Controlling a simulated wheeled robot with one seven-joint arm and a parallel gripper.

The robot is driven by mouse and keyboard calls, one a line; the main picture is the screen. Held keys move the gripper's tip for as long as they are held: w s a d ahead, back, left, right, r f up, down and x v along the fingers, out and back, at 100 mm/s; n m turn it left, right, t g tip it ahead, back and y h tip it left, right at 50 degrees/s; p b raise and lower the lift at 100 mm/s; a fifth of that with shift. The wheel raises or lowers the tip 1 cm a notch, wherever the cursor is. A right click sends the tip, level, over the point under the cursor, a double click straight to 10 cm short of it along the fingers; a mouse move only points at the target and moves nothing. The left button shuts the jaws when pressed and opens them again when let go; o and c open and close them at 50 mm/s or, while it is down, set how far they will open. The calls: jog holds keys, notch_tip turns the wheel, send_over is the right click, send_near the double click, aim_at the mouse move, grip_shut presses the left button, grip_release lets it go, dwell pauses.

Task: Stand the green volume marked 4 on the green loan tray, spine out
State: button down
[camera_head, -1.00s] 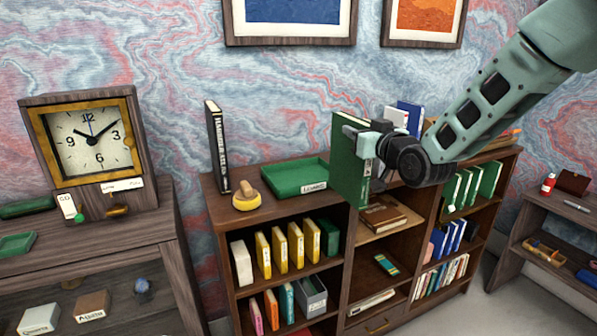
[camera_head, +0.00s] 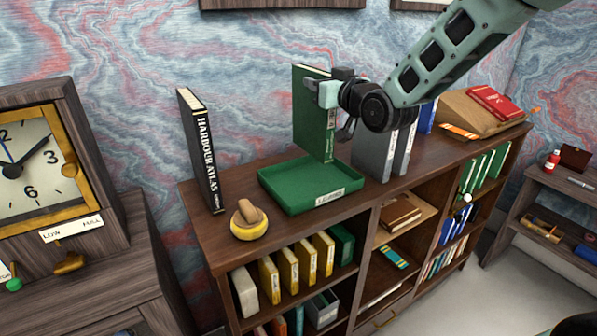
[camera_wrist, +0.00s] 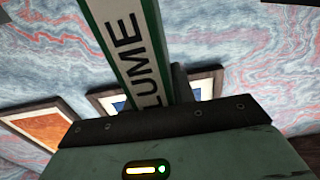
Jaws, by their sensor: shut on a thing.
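My gripper (camera_head: 338,92) is shut on a green book (camera_head: 312,118), which it holds upright above the back right part of the green tray (camera_head: 270,186). The book's narrow spine side with a pale label faces front right. In the wrist view the spine of the green book (camera_wrist: 128,40) shows large letters "LUME"; its number is hidden. The tray lies flat on top of the bookcase, with a white label on its front edge. It is empty. I cannot tell whether the book's lower edge touches the tray.
A tall black "Harbour Atlas" (camera_head: 202,152) stands left of the tray. A yellow and wooden round object (camera_head: 248,222) sits at its front left. Grey and white books (camera_head: 376,158) stand close on the right. Red books (camera_head: 496,102) lie on a sloped stand farther right.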

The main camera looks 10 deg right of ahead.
aim_at(317, 124)
jog(key=f+p, duration=0.1)
jog(key=f, duration=0.2)
jog(key=f+p, duration=0.1)
jog(key=f, duration=0.2)
jog(key=f+p, duration=0.1)
jog(key=f, duration=0.2)
jog(key=shift+w+a, duration=0.1)
jog(key=shift+w, duration=0.2)
jog(key=shift+f+p, duration=0.3)
jog(key=shift+f, duration=0.3)
jog(key=c, duration=1.2)
grip_release()
jog(key=shift+s, duration=0.1)
jog(key=shift+o, duration=0.2)
